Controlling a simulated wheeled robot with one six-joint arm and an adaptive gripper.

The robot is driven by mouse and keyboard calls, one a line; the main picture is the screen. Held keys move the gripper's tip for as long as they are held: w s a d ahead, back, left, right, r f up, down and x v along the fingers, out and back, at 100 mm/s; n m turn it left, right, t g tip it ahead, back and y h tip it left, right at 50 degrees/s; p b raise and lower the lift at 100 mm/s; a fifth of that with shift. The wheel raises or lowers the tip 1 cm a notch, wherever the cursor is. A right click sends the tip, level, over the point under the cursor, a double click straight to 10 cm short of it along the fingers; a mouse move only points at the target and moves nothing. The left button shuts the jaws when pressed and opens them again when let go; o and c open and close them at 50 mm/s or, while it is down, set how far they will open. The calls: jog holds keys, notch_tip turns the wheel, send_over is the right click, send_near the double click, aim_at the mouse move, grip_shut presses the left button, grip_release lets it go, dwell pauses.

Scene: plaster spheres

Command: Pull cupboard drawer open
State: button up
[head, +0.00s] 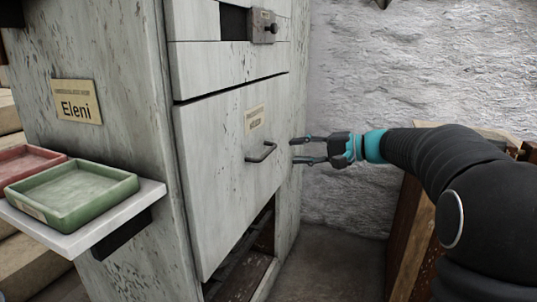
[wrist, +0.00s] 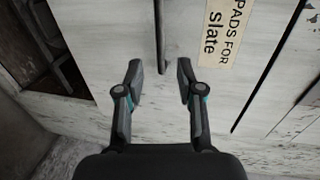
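The pale, worn cupboard (head: 120,45) stands at the left and centre of the head view. Its large drawer front (head: 220,135) has a dark bar handle (head: 261,152) and a paper label above it. The handle also shows in the wrist view (wrist: 160,35), where the label (wrist: 220,32) reads "pads for slate". My gripper (head: 294,150) is open and empty, to the right of the handle. In the wrist view its fingertips (wrist: 160,72) are spread, with the handle's end ahead of the gap between them. The handle is not between the fingers.
An open dark compartment (head: 245,262) lies below the drawer front. A shelf (head: 95,232) with a green tray (head: 75,193) and a red tray (head: 25,163) juts out at the left. A rough white wall (head: 400,65) and a wooden piece (head: 408,235) stand at the right. Floor between is clear.

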aim_at(270, 152)
jog(key=x, duration=0.9)
grip_shut()
